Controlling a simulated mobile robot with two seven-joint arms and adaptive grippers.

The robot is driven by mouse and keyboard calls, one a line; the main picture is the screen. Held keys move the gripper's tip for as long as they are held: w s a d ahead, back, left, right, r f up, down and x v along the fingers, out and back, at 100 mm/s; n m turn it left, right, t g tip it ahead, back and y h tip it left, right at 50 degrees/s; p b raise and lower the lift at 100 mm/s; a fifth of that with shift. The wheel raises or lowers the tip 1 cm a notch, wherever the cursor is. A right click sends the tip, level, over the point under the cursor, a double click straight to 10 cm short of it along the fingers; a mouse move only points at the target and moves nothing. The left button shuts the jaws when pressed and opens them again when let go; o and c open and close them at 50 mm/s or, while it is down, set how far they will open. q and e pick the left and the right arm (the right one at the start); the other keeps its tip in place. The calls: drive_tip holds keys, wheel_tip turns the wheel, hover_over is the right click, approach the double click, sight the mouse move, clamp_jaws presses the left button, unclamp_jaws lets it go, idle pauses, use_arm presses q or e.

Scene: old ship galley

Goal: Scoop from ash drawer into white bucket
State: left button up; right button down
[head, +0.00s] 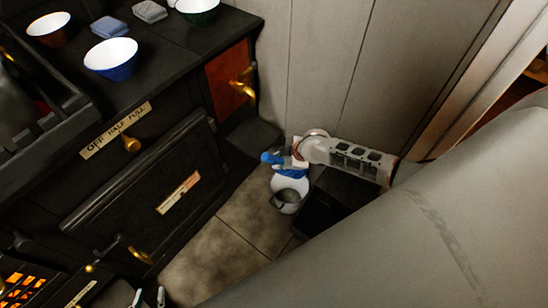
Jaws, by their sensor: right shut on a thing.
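My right gripper (283,160) comes in from the right, low beside the stove. It is shut on a blue thing (272,157), which looks like the scoop's handle. Directly below is the white bucket (279,184) on the floor. A grey rounded shape (288,196) shows at the bucket; I cannot tell whether it is the scoop's pan. The scoop's load cannot be made out. My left gripper (148,298) shows only as two pale tips apart at the bottom edge, with nothing visible between them. The ash drawer cannot be clearly picked out near the stove's lower front.
The black stove (190,145) fills the left, with a brass-knobbed front and a glowing grate (20,288). A blue bowl (111,70), other bowls and folded cloths stand on top. A dark box (335,205) is right of the bucket. Floor (215,262) before the stove is clear.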

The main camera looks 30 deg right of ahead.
drive_tip(key=shift+s+d+y+b, duration=0.15)
drive_tip(key=shift+d+y+b, duration=0.25)
drive_tip(key=shift+d, duration=0.3)
drive_tip(key=shift+s+d+b, duration=0.15)
drive_tip(key=shift+d+b, duration=0.15)
drive_tip(key=shift+d+m+y+b, duration=0.2)
drive_tip(key=shift+m+y+b, duration=0.1)
drive_tip(key=shift+d+r+b, duration=0.15)
drive_tip(key=shift+d+b, duration=0.1)
drive_tip(key=shift+b, duration=0.05)
drive_tip(key=shift+s+d+t+y+b, duration=0.15)
drive_tip(key=shift+d+t+y+b, duration=0.15)
drive_tip(key=shift+y+b, duration=0.15)
drive_tip(key=shift+d+r+b, duration=0.25)
drive_tip(key=shift+b, duration=0.25)
use_arm(q)
drive_tip(key=shift+w+d+r, duration=0.15)
drive_tip(key=shift+w+d, duration=0.6)
drive_tip(key=shift+d, duration=0.05)
use_arm(e)
drive_tip(key=shift+w+d+r+y, duration=0.1)
drive_tip(key=shift+w+r+y, duration=0.2)
drive_tip(key=shift+r, duration=0.2)
use_arm(q)
drive_tip(key=shift+s+f, duration=0.1)
drive_tip(key=shift+f, duration=0.1)
